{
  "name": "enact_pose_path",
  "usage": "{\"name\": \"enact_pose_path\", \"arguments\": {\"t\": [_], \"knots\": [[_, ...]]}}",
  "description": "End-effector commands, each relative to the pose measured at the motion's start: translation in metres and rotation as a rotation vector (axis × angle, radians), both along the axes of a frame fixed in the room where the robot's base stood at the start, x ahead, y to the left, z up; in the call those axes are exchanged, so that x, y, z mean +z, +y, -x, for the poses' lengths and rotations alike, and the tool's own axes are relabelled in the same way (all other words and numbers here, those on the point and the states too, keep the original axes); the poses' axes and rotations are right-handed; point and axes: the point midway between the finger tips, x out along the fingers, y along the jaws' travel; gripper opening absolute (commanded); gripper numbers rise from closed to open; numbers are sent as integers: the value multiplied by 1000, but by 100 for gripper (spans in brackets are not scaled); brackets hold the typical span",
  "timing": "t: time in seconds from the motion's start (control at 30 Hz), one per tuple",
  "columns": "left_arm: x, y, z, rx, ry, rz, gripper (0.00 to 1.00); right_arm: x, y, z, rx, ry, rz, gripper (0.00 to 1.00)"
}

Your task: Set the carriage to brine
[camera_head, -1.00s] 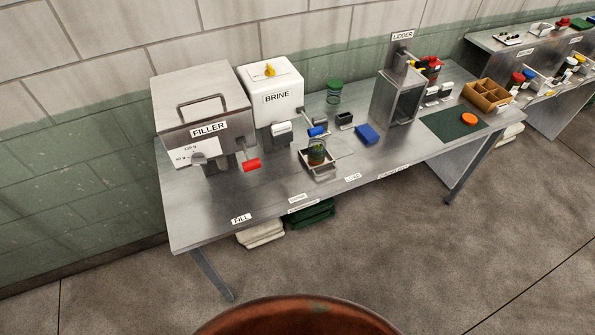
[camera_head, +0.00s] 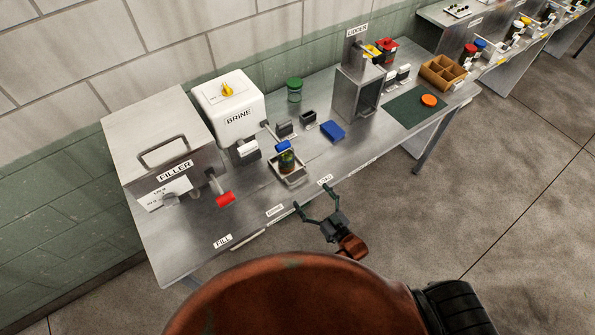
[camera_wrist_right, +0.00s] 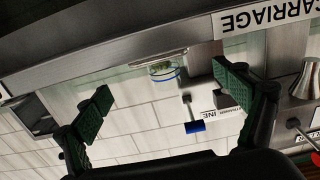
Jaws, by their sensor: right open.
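The carriage (camera_head: 299,179) is a small pale metal tray on the steel table, in front of the BRINE machine (camera_head: 232,128). A jar with green contents (camera_head: 287,162) stands in it. Along the front edge are the labels FILL (camera_head: 223,241), BRINE (camera_head: 275,210) and LOAD (camera_head: 325,180); I cannot tell exactly which one the tray lines up with. My right gripper (camera_head: 315,198) is open and empty at the front edge by the LOAD label. The right wrist view shows its spread fingers (camera_wrist_right: 168,105), an upside-down CARRIAGE label (camera_wrist_right: 266,16) and the jar (camera_wrist_right: 165,70). My left gripper is out of view.
The FILLER (camera_head: 160,145) with its red-handled lever (camera_head: 226,199) stands left. A blue-ended lever (camera_head: 283,145) is just behind the jar. A blue block (camera_head: 332,130), green-lidded jar (camera_head: 295,88) and LIDDER (camera_head: 358,92) stand farther right and back. Floor in front is open.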

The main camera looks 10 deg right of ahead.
Motion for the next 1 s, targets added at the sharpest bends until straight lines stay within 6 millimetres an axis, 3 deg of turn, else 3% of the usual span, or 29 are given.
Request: {"name": "enact_pose_path", "arguments": {"t": [0.17, 0.37, 0.6, 1.0], "knots": [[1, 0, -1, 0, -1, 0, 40, 1, 4, -10, 1, -3, -1, 90], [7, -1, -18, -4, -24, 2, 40, 1, 15, -39, 2, -1, 0, 90], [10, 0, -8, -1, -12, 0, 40, 0, 25, -68, 1, 0, 0, 90], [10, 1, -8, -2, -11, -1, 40, -1, 26, -74, -1, 2, 1, 90]]}}
